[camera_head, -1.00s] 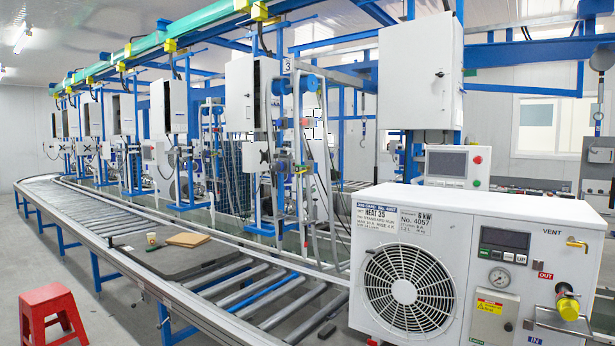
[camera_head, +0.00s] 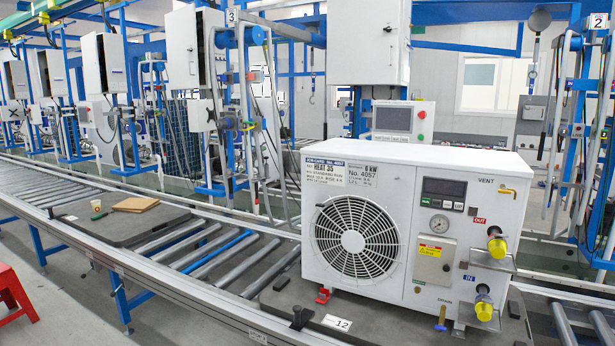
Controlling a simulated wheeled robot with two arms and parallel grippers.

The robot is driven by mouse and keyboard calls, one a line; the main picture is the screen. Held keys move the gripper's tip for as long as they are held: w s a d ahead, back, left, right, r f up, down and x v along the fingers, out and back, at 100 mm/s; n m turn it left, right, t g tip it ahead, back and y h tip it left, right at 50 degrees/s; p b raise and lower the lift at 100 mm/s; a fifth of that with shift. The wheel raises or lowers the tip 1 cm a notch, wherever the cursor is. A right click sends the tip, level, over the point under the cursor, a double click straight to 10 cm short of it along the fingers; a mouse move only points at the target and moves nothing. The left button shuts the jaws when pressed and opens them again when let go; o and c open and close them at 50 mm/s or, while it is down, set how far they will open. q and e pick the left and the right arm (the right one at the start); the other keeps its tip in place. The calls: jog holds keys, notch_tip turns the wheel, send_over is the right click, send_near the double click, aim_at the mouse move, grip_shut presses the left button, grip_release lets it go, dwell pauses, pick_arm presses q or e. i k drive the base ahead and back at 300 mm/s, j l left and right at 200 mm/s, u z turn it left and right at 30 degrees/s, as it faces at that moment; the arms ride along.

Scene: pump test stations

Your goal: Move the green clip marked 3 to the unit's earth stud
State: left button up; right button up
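The unit is a white box (camera_head: 386,205) with a round fan grille, labelled HEAT 35 and No. 4057, standing upright on the conveyor line. I cannot make out a green clip marked 3. A sign with a 3 (camera_head: 231,16) hangs over a blue-framed test station at the upper left. I cannot tell which part of the unit is the earth stud. Neither of my grippers is in view.
The roller conveyor (camera_head: 215,262) runs across the front, with a dark board (camera_head: 125,222) carrying a cup (camera_head: 96,208) and a brown pad (camera_head: 141,205). A red stool (camera_head: 15,295) stands at the left. A 2 sign (camera_head: 598,16) hangs at the right.

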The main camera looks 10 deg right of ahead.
aim_at(251, 126)
jog(key=i+u, duration=0.2)
jog(key=i, duration=0.3)
jog(key=i+l+u, duration=0.2)
jog(key=i, duration=0.3)
jog(key=i+l+u, duration=0.15)
jog(key=i, duration=0.35)
jog(key=i+l+u, duration=0.2)
jog(key=i, duration=0.3)
jog(key=i+l+u, duration=0.2)
jog(key=i+l, duration=0.2)
